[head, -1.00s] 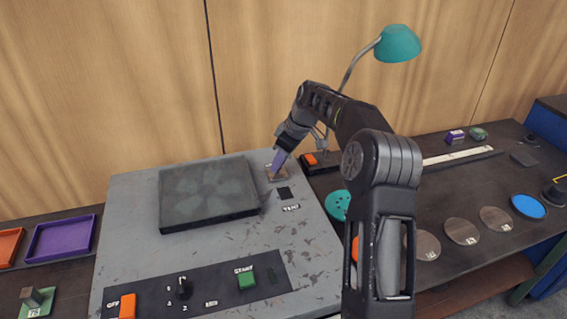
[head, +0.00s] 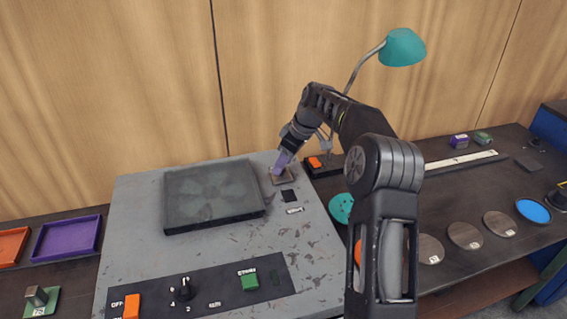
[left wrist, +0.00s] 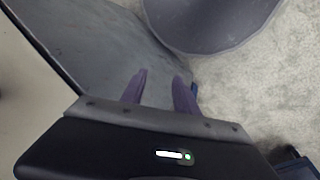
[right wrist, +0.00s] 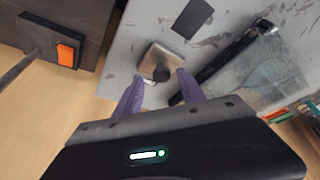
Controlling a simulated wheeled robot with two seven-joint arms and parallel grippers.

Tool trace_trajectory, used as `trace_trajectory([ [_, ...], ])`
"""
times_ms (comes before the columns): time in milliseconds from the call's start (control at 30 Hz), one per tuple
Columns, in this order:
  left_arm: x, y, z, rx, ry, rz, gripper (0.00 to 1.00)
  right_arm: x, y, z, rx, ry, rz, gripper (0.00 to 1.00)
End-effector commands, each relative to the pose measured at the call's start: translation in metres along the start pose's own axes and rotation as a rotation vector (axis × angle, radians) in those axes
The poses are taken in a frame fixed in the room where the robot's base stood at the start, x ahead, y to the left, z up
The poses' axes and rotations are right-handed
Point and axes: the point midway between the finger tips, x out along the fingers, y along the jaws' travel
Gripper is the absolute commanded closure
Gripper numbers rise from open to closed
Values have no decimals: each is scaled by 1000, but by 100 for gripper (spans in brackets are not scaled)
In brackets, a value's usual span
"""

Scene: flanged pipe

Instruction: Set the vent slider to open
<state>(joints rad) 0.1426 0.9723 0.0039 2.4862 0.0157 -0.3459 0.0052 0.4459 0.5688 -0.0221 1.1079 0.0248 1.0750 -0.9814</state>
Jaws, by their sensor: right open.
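My right gripper (head: 279,171) is at the slider. In the right wrist view its open purple fingers (right wrist: 160,80) have the knob between or just beyond their tips; I cannot tell whether they touch it. My left gripper (left wrist: 160,77) shows only in its wrist view, open and empty.
A dark fan cover (head: 213,220) lies left of the slider. A control strip (head: 215,285) runs along the front with an orange button, a knob and a green button (head: 250,281). Right of the machine stands a teal lamp (head: 402,47) with an orange switch on its base (head: 315,162).

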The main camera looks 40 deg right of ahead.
Motion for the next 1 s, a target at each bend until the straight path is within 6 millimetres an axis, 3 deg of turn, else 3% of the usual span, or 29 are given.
trace_trajectory([
  [500,15,-3,0,3,5,5,64,-70,0,-1,0,3,4,53],
  [1000,14,-3,0,3,5,5,64,-74,0,0,-1,2,3,53],
])
